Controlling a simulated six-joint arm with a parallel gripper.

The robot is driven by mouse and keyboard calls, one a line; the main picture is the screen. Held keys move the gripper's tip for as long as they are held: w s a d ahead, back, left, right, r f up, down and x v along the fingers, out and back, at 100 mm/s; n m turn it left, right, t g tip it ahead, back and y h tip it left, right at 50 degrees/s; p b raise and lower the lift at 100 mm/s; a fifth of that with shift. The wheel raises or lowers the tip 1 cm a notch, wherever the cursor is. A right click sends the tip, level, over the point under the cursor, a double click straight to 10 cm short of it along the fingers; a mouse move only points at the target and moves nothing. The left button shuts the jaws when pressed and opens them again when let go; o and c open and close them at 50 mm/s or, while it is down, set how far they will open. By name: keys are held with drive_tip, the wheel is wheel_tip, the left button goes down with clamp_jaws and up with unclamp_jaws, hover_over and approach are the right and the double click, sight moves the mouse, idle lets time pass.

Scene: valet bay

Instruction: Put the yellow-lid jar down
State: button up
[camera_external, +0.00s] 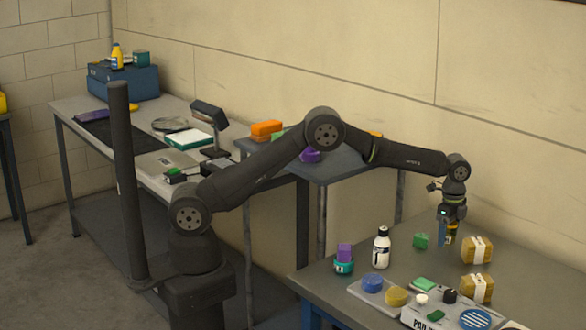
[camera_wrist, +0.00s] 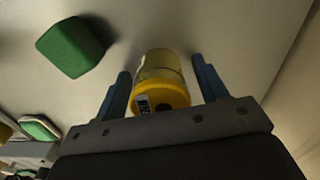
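The yellow-lid jar (camera_wrist: 160,92) is between the two blue fingers of my gripper (camera_wrist: 163,88) in the wrist view, with its lid toward the palm. A gap shows between the jar and the right finger; the left finger is very close to its side. The fingers are open around it. In the external view, my gripper (camera_external: 447,235) points down low over the right-hand table, and the jar (camera_external: 452,236) is a small yellow patch partly hidden by the fingers. Its base appears to be at the table top, though contact is hard to see.
A green block (camera_external: 421,241) lies left of my gripper; two taped brown packages (camera_external: 477,250) (camera_external: 477,289) are to the right. A white bottle (camera_external: 381,247) and a teal jar (camera_external: 344,266) stand further left. A tray (camera_external: 374,297) and a pad box (camera_external: 450,312) are in front.

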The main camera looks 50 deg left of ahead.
wheel_tip(320, 180, up, 12)
drive_tip(key=shift+r, duration=0.2)
idle(0.4)
drive_tip(key=shift+f, duration=0.1)
drive_tip(key=shift+f, duration=4.2)
drive_tip(key=shift+f, duration=0.1)
drive_tip(key=shift+r, duration=3.7)
